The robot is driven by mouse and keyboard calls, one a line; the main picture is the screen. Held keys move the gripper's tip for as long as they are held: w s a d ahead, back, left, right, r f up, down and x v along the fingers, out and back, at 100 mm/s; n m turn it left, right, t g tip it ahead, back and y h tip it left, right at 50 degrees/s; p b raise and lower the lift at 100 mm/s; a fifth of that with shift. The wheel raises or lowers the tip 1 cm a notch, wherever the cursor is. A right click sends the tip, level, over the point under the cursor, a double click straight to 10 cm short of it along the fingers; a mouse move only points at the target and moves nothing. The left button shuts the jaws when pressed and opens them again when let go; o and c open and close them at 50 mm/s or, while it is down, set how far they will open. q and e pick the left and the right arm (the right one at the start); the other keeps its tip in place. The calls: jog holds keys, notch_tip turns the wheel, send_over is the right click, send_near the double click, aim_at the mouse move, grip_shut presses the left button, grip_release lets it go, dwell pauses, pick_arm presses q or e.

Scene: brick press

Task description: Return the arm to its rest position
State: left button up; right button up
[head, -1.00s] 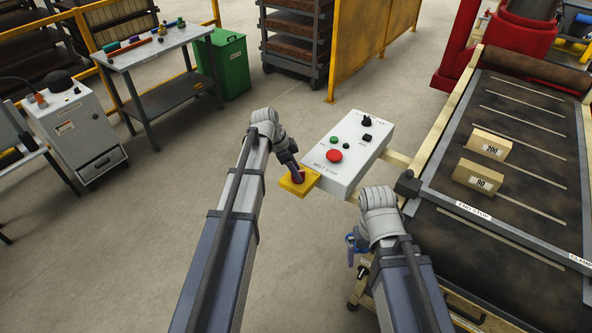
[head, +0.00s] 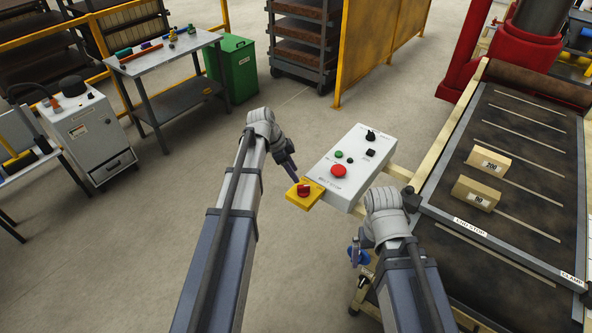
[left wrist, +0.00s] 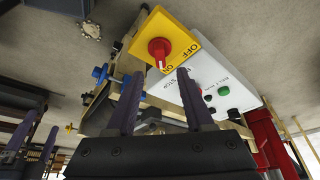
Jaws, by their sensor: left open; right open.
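My left gripper (head: 291,170) hangs just up and left of the red rotary knob (head: 304,190) on its yellow plate (head: 294,201), apart from it. In the left wrist view its two dark fingers (left wrist: 160,95) stand apart with nothing between them. That view shows the red knob (left wrist: 159,49) and the plate's OFF and ON labels; the knob's white mark appears to face ON. The plate adjoins the grey control box (head: 350,160). My right gripper (head: 354,251) is partly hidden beside its wrist, low near the press frame, and no held thing shows.
Two bricks, marked 200 (head: 489,163) and 80 (head: 476,194), lie on the dark conveyor (head: 520,145) at right. A blue valve handle (left wrist: 100,74) is below the box. A workbench (head: 165,55) and grey cabinet (head: 90,135) stand left.

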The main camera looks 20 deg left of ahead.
dwell(0.4)
pick_arm(q)
jog(key=s+d+f+n+g+y+b, duration=0.1)
jog(key=s+d+f+n+b, duration=0.3)
jog(key=s+d, duration=0.4)
jog(key=s+d+f+n+g+y+b, duration=0.1)
jog(key=s+d+f+n+y+b, duration=0.3)
jog(key=s+d, duration=0.4)
jog(key=s+f+n, duration=0.1)
jog(key=s+f, duration=0.1)
jog(key=s, duration=0.4)
jog(key=shift+s+d+b, duration=0.3)
jog(key=shift+d+b, duration=0.05)
